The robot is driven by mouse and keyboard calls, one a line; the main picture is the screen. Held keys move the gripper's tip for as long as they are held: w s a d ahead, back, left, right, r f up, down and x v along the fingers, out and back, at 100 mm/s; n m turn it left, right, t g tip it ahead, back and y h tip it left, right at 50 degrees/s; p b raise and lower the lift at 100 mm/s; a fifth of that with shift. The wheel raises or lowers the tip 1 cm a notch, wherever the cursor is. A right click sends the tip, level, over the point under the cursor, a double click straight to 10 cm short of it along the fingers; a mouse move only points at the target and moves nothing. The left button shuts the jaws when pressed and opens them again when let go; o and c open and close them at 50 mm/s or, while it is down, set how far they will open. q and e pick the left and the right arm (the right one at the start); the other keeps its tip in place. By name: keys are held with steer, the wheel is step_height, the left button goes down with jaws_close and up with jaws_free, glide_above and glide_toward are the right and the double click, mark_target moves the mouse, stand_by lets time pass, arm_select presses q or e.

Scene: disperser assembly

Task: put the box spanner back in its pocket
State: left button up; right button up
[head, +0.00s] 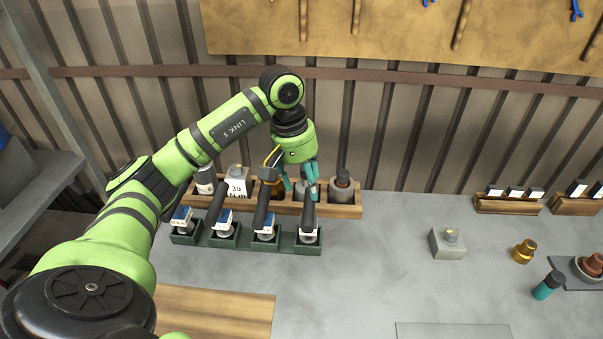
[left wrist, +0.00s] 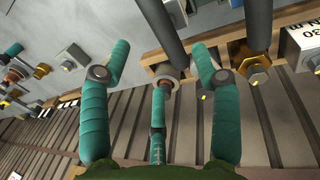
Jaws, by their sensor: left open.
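My left gripper (head: 300,178) is open, with teal fingers pointing down above the right part of the wooden rack. Its spread fingers also show in the left wrist view (left wrist: 160,62). Several dark-handled tools stand in the pockets of a dark green rack (head: 240,241). The rightmost tool (head: 308,218) stands just in front of my gripper. In the left wrist view, a dark handle (left wrist: 163,28) passes between the fingertips; I see no finger closed on it. I cannot tell for certain which tool is the box spanner. My right gripper is not in view.
The wooden rack (head: 330,210) holds grey cylinders, a gold hexagonal piece (left wrist: 252,68) and a white box marked 30 (head: 238,182). A grey block (head: 447,243), an amber part (head: 523,251) and a teal cylinder (head: 547,286) stand at right. The bench between is clear.

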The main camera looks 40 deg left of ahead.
arm_select(q)
steer(key=shift+s+a+r+b, duration=0.1)
steer(key=shift+a+r+b, duration=0.15)
steer(key=shift+r, duration=0.85)
steer(key=shift+s+a+r+b, duration=0.1)
steer(key=shift+a+r+b, duration=0.1)
steer(key=shift+r, duration=0.9)
steer(key=shift+d+f, duration=0.1)
